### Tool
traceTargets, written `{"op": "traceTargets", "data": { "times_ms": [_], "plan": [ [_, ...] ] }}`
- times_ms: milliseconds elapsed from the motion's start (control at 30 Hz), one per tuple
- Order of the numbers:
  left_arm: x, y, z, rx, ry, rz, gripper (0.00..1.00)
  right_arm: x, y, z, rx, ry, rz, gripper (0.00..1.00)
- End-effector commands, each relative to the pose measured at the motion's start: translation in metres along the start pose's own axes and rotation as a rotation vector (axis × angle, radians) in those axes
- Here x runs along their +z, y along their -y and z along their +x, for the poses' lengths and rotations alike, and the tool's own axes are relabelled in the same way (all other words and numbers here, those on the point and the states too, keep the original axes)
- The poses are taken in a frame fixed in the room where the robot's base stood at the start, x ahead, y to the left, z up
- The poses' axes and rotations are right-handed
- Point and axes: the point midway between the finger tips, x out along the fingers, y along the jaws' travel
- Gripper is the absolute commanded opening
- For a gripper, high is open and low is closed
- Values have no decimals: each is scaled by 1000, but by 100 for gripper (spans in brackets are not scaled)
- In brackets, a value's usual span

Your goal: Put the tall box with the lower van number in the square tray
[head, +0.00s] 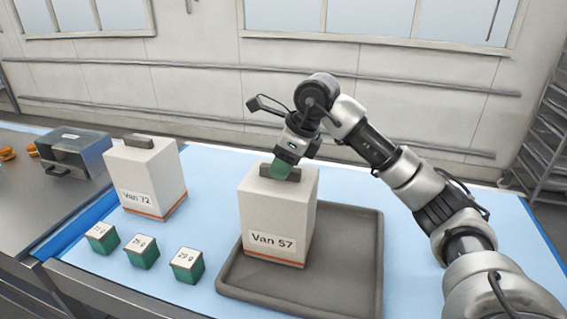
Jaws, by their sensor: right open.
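A tall white box labelled Van 57 (277,218), with an orange stripe near its base and a dark handle on top, stands upright in the dark square tray (335,285), toward its left side. A similar tall box labelled Van 72 (146,178) stands upright on the blue surface to the left, outside the tray. My right gripper (281,172) is open, its green fingertips at the handle of the Van 57 box. Whether they touch the handle is hard to tell. My left gripper is not in view.
Three small green blocks with white labelled tops, one of them the middle block (142,252), sit in a row at front left. A grey metal box (75,152) stands at far left near small orange items (7,153). The tray's right part is bare.

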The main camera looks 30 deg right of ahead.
Motion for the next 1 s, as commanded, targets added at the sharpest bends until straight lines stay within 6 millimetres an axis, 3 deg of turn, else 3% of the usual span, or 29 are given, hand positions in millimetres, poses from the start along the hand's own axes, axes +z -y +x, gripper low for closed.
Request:
{"op": "traceTargets", "data": {
  "times_ms": [533,700,1000],
  "plan": [
    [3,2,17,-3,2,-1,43,0,1,-104,-4,4,1,46],
    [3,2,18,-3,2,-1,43,0,0,-116,-1,2,1,46],
    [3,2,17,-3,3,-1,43,0,0,-118,-1,1,1,46]
  ]
}}
